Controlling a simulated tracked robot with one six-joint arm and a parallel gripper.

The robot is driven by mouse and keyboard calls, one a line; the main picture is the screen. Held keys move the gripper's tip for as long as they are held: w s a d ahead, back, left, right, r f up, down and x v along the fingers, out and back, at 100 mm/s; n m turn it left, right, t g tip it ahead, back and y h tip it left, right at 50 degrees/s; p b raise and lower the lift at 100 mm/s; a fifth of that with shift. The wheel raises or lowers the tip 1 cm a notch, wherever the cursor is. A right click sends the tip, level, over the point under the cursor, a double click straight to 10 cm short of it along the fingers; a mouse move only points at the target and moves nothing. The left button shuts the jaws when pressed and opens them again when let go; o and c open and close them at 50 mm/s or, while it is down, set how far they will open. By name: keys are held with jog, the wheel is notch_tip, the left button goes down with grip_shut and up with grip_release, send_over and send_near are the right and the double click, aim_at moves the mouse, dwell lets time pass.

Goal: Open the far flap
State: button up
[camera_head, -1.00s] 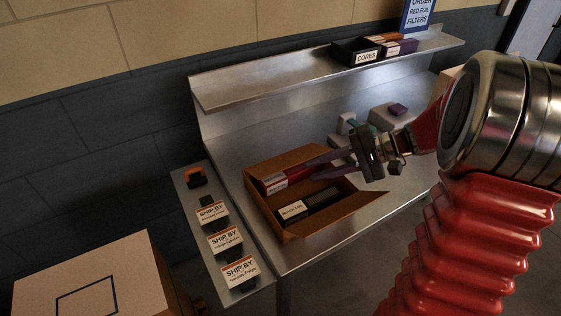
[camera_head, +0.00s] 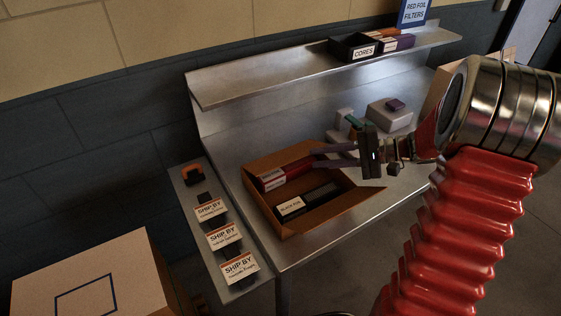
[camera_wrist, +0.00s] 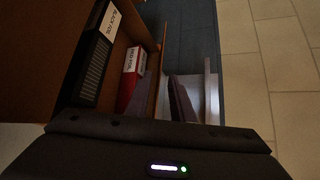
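An open cardboard box (camera_head: 331,216) stands on the steel bench. Inside are a red foil carton (camera_head: 284,174) along the far side and a black foil carton (camera_head: 307,201) nearer. The far side's upper edge (camera_head: 275,158) shows behind the red carton; I cannot tell a separate far flap from the wall. In the wrist view, a thin brown upright edge (camera_wrist: 163,45) runs past the red carton. My gripper (camera_head: 316,157) is at the far right corner of the box, its two fingers apart and seemingly empty.
A steel shelf (camera_head: 290,75) with a black cores bin (camera_head: 353,49) runs behind. Several "ship by" labels (camera_head: 222,237) stand on a side strip at left. Grey blocks (camera_head: 389,116) sit behind my gripper. A closed carton (camera_head: 95,270) is at lower left.

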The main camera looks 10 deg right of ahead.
aim_at(281, 161)
jog(key=x, duration=1.1)
jog(key=shift+w+a+f, duration=0.15)
jog(key=shift+a, duration=0.2)
grip_shut()
jog(key=shift+f, duration=0.1)
dwell(0.8)
jog(key=shift+a, duration=0.15)
